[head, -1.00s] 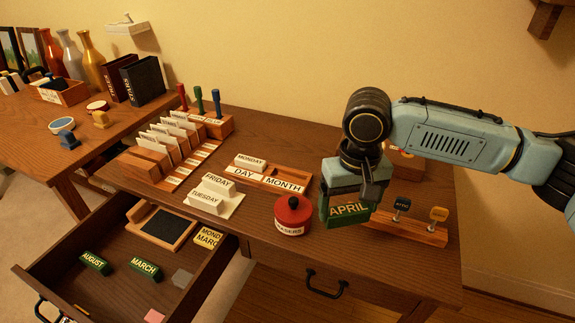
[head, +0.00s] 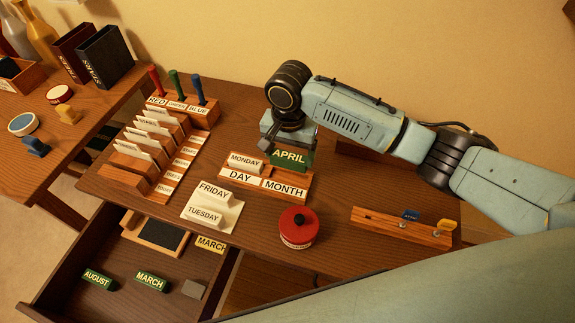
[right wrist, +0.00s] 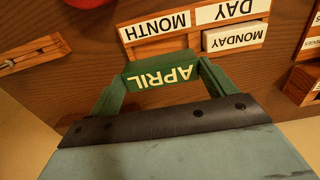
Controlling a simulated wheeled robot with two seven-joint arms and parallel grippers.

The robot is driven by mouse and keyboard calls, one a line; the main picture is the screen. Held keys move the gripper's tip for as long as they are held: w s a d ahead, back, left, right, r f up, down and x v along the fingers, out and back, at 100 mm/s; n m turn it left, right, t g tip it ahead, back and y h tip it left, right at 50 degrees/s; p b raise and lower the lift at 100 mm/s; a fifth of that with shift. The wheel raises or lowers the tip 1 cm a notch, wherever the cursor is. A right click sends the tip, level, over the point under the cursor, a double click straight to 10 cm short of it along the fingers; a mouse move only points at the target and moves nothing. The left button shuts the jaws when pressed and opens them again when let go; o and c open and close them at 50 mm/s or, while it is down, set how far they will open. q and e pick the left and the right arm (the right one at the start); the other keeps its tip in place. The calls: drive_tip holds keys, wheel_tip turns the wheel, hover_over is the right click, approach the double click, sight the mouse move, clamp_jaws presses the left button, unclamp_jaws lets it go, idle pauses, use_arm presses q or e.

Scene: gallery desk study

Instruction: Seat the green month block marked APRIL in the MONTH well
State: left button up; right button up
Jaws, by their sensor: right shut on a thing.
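The green APRIL block (head: 290,158) is held in my right gripper (head: 287,143), its lettering facing the head camera. In the right wrist view the block (right wrist: 160,78) sits between the two fingers. The wooden calendar base (right wrist: 160,47) has DAY (head: 241,177) and MONTH (head: 284,189) labels. A white MONDAY block (head: 245,161) stands in the DAY well. The APRIL block is at the back of the base on the MONTH side; part of the MONTH well is hidden behind it, and I cannot tell whether they touch. My left gripper is not in view.
A red round tin (head: 298,226) and a white pad with FRIDAY and TUESDAY blocks (head: 214,190) stand in front. A card rack (head: 160,150) is at left. A slotted wooden bar (head: 390,226) lies at right. The open drawer holds AUGUST (head: 98,279) and MARCH (head: 152,281) blocks.

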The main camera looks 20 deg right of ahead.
wheel_tip(320, 180, down, 6)
drive_tip(key=shift+f+b, duration=0.2)
drive_tip(key=shift+b, duration=0.5)
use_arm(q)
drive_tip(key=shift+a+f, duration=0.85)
use_arm(e)
drive_tip(key=o, duration=0.9)
drive_tip(key=shift+f, duration=0.1)
